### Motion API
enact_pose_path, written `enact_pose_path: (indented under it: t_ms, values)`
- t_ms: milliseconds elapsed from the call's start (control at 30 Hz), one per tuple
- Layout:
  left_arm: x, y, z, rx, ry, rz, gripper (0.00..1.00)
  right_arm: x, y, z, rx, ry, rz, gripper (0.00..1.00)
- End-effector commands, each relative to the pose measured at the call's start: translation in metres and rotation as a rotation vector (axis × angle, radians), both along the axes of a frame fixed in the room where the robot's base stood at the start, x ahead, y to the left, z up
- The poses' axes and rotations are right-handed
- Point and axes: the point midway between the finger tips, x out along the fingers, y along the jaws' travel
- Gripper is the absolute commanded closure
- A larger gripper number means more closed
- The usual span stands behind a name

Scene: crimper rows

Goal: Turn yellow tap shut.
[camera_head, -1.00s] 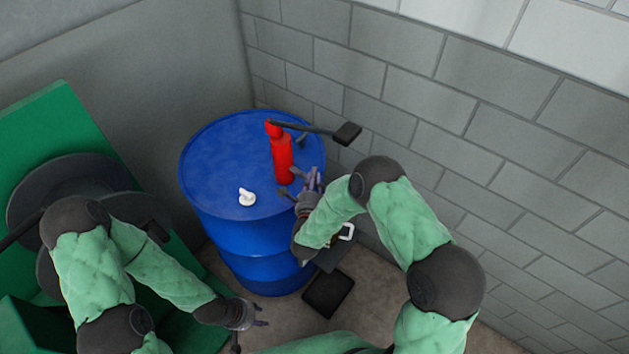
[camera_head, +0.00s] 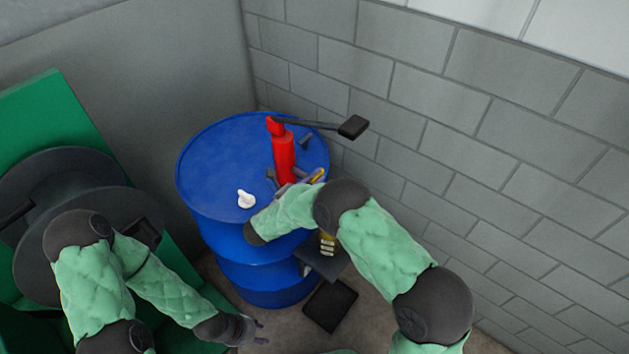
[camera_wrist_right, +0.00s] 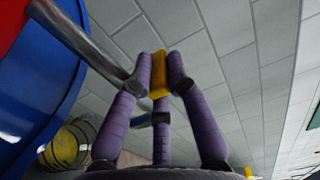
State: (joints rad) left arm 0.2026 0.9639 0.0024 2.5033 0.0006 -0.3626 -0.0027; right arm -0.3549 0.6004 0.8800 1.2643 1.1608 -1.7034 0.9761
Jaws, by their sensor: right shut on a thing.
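The yellow tap handle (camera_wrist_right: 158,75) is between the purple fingers of my right gripper (camera_wrist_right: 160,72) in the right wrist view. The fingers are shut on it. A grey metal pipe (camera_wrist_right: 85,42) runs from the upper left to the handle. In the head view a small piece of the yellow handle (camera_head: 318,175) shows beside the red pump (camera_head: 284,155), at the right side of the blue drum's top. My forearm hides most of my right gripper (camera_head: 300,179) there. My left gripper (camera_head: 258,331) is open and empty, low in front of the drum.
The blue drum (camera_head: 215,160) stands near a grey block wall (camera_head: 440,110). A dark lever (camera_head: 352,127) reaches right from the pump. A small white object (camera_head: 246,199) lies on the drum. A dark shelf (camera_head: 325,262) is below my right arm. Green equipment (camera_head: 50,100) is at the left.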

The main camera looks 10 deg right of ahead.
Motion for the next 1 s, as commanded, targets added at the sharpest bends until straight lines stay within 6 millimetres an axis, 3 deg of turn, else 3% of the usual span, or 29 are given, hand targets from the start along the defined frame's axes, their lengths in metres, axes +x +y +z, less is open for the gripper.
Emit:
enact_pose_path:
  t_ms: [33,400,433,500,533,1000]
  values:
    - [0.0,0.0,-0.0015,0.0,0.0,0.0,0.6,-0.0032,0.0009,-0.01,0.001,0.021,0.0,1.0]
    - [0.0,0.0001,-0.0013,0.0,0.0,0.0,0.6,-0.0036,0.0002,-0.0099,0.002,0.023,-0.005,1.0]
    - [0.0,0.0,-0.0014,0.0,0.0,0.0,0.6,-0.0036,0.0002,-0.01,0.001,0.023,-0.005,0.79]
    - [0.0,0.0,-0.0014,0.0,0.0,0.0,0.6,-0.0036,0.0,-0.0095,0.002,0.023,-0.006,0.6]
    - [0.0,0.0,-0.0014,0.0,0.0,0.0,0.6,-0.0034,-0.0001,-0.009,0.001,0.021,-0.006,0.55]
    - [0.0001,0.0001,-0.0011,0.0,0.0,0.0,0.6,-0.001,-0.0003,-0.0029,0.001,0.007,-0.008,0.55]
